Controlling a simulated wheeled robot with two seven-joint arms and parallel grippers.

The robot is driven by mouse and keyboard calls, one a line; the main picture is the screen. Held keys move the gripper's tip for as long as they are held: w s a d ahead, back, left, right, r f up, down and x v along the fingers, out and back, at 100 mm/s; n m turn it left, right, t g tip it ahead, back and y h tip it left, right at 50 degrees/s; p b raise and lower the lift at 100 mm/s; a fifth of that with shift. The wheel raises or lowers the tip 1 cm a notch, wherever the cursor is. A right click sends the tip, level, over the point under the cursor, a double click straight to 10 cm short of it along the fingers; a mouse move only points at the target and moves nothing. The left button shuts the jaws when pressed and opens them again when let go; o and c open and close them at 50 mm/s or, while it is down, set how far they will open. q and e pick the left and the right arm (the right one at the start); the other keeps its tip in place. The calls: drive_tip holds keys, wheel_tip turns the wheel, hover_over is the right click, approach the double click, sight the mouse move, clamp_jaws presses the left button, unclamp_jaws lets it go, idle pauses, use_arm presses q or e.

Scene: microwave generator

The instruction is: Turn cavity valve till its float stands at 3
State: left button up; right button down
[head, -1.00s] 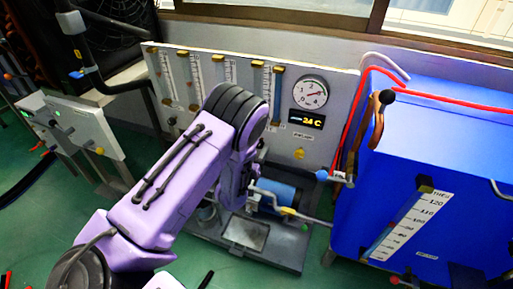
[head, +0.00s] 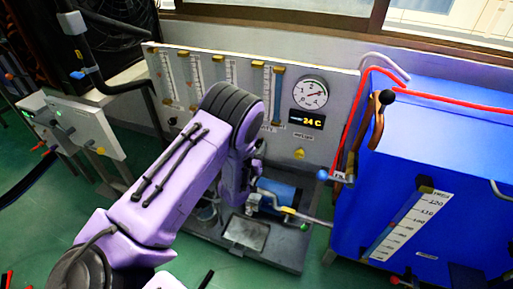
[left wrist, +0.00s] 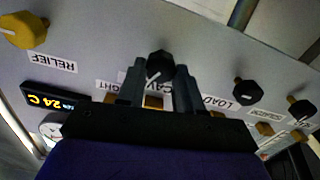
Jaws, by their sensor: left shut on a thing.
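The cavity valve is a black knob (left wrist: 160,66) with a pale pointer line, in the left wrist view. It sits on the grey panel above a partly covered label that reads "CAV…". My left gripper (left wrist: 160,80) has one finger on each side of the knob and is shut on it. In the head view my purple left arm hides the knob and the fingertips. Several upright float tubes stand on the panel (head: 340,90), the rightmost one (head: 278,95) bluish. The floats are too small to read against their scales. My right gripper is not in view.
A yellow relief knob (left wrist: 22,30) and a black load knob (left wrist: 248,92) flank the held knob. A round gauge (head: 310,93) and a 24 C display (head: 306,120) are on the panel. A blue tank (head: 450,150) with pipes stands at the right.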

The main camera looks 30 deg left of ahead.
use_arm(q)
drive_tip(key=o, duration=1)
drive_tip(key=shift+o, duration=0.2)
drive_tip(key=v, duration=1)
drive_tip(key=shift+s, duration=0.35)
